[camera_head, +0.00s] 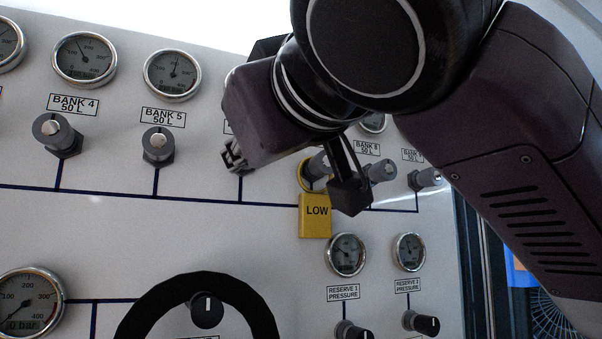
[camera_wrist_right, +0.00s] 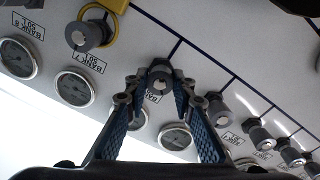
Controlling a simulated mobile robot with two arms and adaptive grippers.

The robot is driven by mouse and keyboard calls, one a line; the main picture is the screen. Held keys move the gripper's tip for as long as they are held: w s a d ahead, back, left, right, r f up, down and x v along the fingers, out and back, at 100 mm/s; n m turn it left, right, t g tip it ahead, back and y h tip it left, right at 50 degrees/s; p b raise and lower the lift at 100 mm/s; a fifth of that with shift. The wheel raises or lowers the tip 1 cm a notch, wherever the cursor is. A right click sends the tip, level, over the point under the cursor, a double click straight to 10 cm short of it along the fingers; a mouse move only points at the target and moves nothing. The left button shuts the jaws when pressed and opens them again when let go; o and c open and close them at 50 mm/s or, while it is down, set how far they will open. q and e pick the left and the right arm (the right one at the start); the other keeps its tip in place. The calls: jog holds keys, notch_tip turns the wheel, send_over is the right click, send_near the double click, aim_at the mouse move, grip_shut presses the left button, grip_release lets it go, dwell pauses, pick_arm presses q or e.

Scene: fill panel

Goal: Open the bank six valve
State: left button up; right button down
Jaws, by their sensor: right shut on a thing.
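The bank six valve (camera_wrist_right: 160,76) is a grey knob with a pale centre, on the panel between the bank 5 and bank 7 valves. My right gripper (camera_wrist_right: 158,90) is shut on it, with one blue-padded finger on each side of the knob. In the head view my right gripper (camera_head: 236,158) reaches the panel from the upper right and hides most of that valve and its label. I cannot tell how far the knob is turned. My left gripper is not in view.
The bank 5 valve (camera_head: 158,146) and bank 4 valve (camera_head: 56,133) stand to the left. A yellow LOW tag (camera_head: 315,216) hangs by a ring from the valve just right of my gripper. A black handwheel (camera_head: 205,285) and gauges sit below.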

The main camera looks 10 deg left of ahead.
jog(key=n+p, duration=0.1)
jog(key=n, duration=1.4)
jog(key=n+g+y+p, duration=0.1)
jog(key=n+p, duration=0.1)
jog(key=n, duration=1.3)
dwell(0.4)
jog(key=c, duration=1.6)
grip_release()
